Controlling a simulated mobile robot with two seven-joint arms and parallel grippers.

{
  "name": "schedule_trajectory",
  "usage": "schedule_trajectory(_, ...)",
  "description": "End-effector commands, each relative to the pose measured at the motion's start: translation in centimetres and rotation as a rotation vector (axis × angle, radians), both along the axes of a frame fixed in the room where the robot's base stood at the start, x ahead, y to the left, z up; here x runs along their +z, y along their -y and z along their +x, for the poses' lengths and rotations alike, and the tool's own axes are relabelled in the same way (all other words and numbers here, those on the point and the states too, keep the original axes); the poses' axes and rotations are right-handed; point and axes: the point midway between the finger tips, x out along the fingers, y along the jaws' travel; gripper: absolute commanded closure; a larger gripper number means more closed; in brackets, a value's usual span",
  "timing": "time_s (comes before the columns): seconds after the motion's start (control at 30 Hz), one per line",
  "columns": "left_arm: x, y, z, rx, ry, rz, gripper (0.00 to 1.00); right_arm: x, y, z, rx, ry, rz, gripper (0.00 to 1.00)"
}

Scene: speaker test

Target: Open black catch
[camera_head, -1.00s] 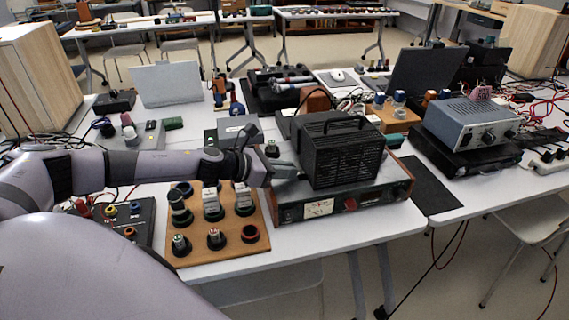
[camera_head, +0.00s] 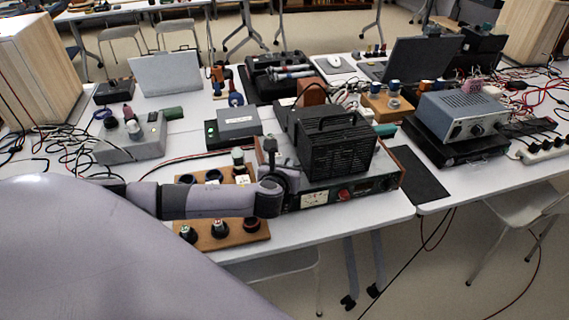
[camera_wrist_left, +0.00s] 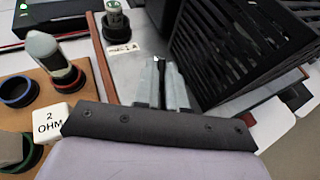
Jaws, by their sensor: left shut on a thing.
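A black vented box (camera_head: 328,147) with a top handle sits on a wood-sided instrument (camera_head: 372,189). Its slatted side (camera_wrist_left: 238,45) fills the upper right of the left wrist view. My left gripper (camera_head: 271,152) is at the box's left side, partly hidden by its own wrist. In the left wrist view, the fingers of my left gripper (camera_wrist_left: 160,72) are close together, shut on a small dark piece, the black catch (camera_wrist_left: 158,59), beside the slatted side. The catch is mostly hidden between the fingertips. My right gripper is not in view.
A wooden board (camera_head: 228,240) with several round knobs and sockets lies under my left forearm. A grey meter (camera_head: 238,122) stands behind it. A grey power supply (camera_head: 462,115) stands to the right. A black mat (camera_head: 420,178) lies between. Loose cables lie on both sides.

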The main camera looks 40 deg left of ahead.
Motion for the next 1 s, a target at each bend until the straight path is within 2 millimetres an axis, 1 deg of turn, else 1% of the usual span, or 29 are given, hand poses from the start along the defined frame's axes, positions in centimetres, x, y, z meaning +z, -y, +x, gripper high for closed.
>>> schedule_trajectory(0.03, 0.25, 0.23, 0.29, 0.038, 0.007, -0.005, 1.00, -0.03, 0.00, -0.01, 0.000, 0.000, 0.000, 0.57)
schedule_trajectory(0.2, 0.32, 0.23, 0.41, 0.154, 0.008, -0.002, 1.00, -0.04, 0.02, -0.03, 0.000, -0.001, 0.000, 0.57)
schedule_trajectory(0.4, 0.43, 0.20, 0.54, 0.247, 0.011, 0.000, 1.00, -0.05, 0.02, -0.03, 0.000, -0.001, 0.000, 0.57)
schedule_trajectory(0.63, 0.53, 0.13, 0.63, 0.296, 0.014, 0.002, 1.00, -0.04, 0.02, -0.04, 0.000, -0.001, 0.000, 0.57)
schedule_trajectory(1.0, 0.68, 0.01, 0.69, 0.305, 0.017, 0.004, 1.00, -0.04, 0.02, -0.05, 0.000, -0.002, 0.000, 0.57)
